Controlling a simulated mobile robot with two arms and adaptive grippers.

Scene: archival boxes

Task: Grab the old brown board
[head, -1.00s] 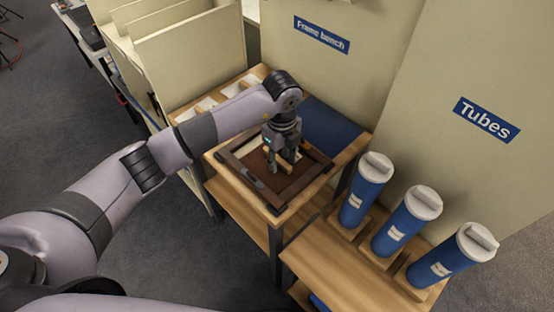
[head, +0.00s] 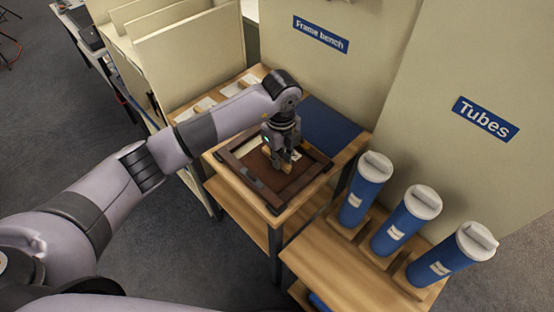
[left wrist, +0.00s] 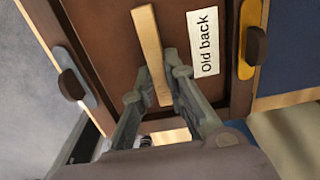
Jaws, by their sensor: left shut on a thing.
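The old brown board (left wrist: 105,40) lies inside a dark wooden frame on the bench, and the board also shows in the head view (head: 258,169). It bears a white "Old back" label (left wrist: 203,44) and a pale wooden bar (left wrist: 148,42) across its middle. My left gripper (left wrist: 152,88) is shut on the bar, one finger on each side of it. In the head view the left gripper (head: 277,163) points down over the frame and hides part of the board. My right gripper is not in view.
A blue mat (head: 332,122) lies behind the frame. Blue tubes with white caps (head: 405,222) stand on the lower shelf at right. Tall cream folders (head: 190,55) stand at left.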

